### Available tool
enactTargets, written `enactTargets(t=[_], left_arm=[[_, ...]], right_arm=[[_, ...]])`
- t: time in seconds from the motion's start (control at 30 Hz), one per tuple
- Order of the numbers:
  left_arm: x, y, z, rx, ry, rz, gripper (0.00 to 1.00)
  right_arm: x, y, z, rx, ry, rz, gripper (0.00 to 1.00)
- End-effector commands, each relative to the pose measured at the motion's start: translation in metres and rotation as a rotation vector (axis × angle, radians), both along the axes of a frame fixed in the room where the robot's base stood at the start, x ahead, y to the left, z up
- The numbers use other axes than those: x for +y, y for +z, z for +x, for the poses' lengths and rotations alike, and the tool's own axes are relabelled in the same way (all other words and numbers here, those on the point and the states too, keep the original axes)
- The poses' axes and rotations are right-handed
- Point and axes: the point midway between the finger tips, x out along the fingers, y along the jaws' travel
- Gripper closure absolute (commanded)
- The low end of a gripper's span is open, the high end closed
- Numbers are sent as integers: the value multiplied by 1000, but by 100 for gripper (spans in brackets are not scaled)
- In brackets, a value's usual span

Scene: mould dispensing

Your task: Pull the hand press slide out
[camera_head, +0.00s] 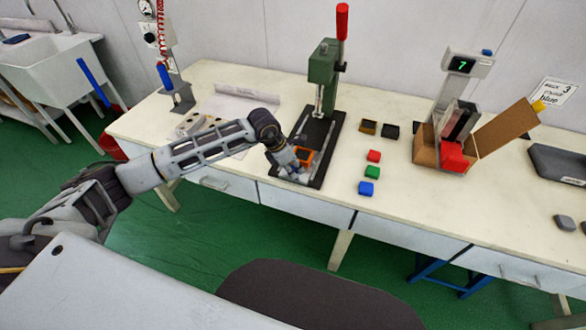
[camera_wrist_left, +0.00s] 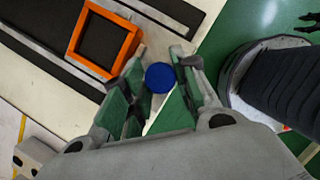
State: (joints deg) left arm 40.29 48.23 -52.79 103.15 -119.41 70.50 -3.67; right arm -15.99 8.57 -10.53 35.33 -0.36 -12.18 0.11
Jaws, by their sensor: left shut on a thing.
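The hand press (camera_head: 323,72) stands on the table with a green body and a raised red lever (camera_head: 342,20). Its black base (camera_head: 327,132) reaches toward the table's front edge. The slide carries an orange square frame (camera_head: 306,153), which sits on the front part of the base, clear of the press head; the frame also shows in the left wrist view (camera_wrist_left: 127,45). My left gripper (camera_head: 292,173) is at the front end of the slide. In the left wrist view its fingers are closed around a round blue knob (camera_wrist_left: 160,77). My right gripper is not in view.
An open cardboard box (camera_head: 426,150) stands farther right by a display reading 7. Floor is free before the table.

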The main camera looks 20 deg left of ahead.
Motion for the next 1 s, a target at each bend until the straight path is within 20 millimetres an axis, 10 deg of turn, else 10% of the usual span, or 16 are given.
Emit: enactTargets(t=[0.3,0.33,0.5,1.0], left_arm=[[-1,-2,-4,10,-3,1,100],[-1,-2,-4,10,-3,1,68],[-1,-2,-3,9,-2,1,50],[2,6,-3,4,-1,0,50]], right_arm=[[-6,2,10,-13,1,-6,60],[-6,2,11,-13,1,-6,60],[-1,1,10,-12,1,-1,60],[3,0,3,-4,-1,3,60]])
